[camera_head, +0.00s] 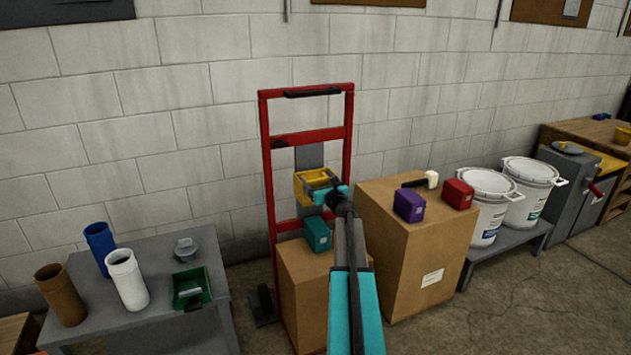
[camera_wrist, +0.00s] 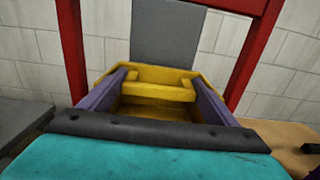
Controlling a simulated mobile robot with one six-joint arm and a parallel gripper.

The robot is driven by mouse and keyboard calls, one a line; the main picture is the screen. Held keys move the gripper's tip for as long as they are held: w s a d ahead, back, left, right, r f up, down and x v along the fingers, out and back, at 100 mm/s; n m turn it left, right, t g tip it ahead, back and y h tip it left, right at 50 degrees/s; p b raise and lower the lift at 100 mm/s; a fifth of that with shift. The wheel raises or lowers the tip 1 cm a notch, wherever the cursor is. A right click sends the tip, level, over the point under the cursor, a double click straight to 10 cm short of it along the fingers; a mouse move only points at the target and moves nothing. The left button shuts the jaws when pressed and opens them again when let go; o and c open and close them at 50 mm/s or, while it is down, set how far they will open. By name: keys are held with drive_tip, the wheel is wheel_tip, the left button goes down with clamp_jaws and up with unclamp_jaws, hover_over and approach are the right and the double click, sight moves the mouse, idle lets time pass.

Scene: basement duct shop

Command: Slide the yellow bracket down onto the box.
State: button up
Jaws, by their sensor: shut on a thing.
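The yellow bracket (camera_head: 312,179) is an open, tray-like frame in front of the grey upright plate (camera_head: 309,155) of the red hand truck. In the wrist view the bracket (camera_wrist: 150,75) fills the middle, with a yellow bar between my two purple fingers. My gripper (camera_wrist: 158,92) is shut on the bracket; the exact finger contact is partly hidden. A cardboard box (camera_head: 308,275) stands on the hand truck below, partly covered by my arm. The bracket is above this box, with a visible gap. A teal block (camera_head: 317,232) sits on the box top, under the bracket.
A larger cardboard box (camera_head: 428,245) stands close on the right, bearing a purple block (camera_head: 409,205), a red block (camera_head: 458,194) and a black-handled tool (camera_head: 420,181). A grey table (camera_head: 130,315) with cups is on the left. White buckets (camera_head: 530,190) are farther right.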

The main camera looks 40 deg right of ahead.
drive_tip(key=shift+a+f+b, duration=0.15)
drive_tip(key=shift+f+b, duration=5.45)
drive_tip(key=shift+f, duration=0.95)
drive_tip(key=o, duration=1.5)
drive_tip(key=shift+c, duration=0.2)
drive_tip(key=shift+s, duration=0.35)
drive_tip(key=p+v, duration=0.1)
drive_tip(key=v, duration=1.2)
drive_tip(key=shift+s+a, duration=0.1)
